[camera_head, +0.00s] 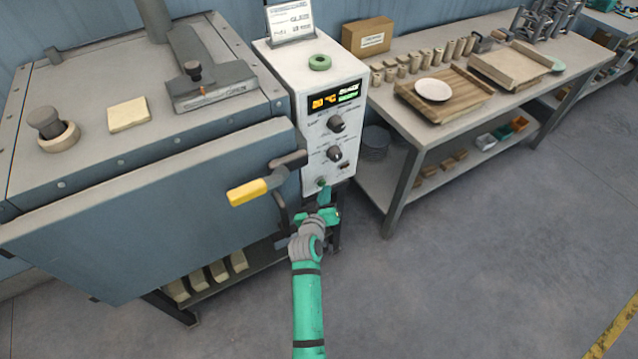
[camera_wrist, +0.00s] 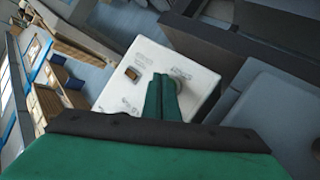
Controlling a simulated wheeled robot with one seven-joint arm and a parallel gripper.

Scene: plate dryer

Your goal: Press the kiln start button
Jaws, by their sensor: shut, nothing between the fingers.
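The kiln's white control box (camera_head: 285,75) stands at the right of the blue-grey kiln. Low on its front is a small round greenish button (camera_head: 320,183). My gripper (camera_head: 325,192) is shut and empty, its green fingertips just below and beside this button; I cannot tell whether they touch it. In the wrist view the closed fingers (camera_wrist: 162,90) point at the white panel face (camera_wrist: 140,60). A round greyish part (camera_wrist: 181,73) shows just right of the fingertips, partly hidden by them. A small brown switch (camera_wrist: 131,73) lies to their left.
The panel has a lit display (camera_head: 334,97), an upper knob (camera_head: 336,124) and a lower knob (camera_head: 334,154). The kiln's yellow door handle (camera_head: 248,192) juts out left of my gripper. A workbench (camera_head: 420,140) stands to the right. The floor in front is clear.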

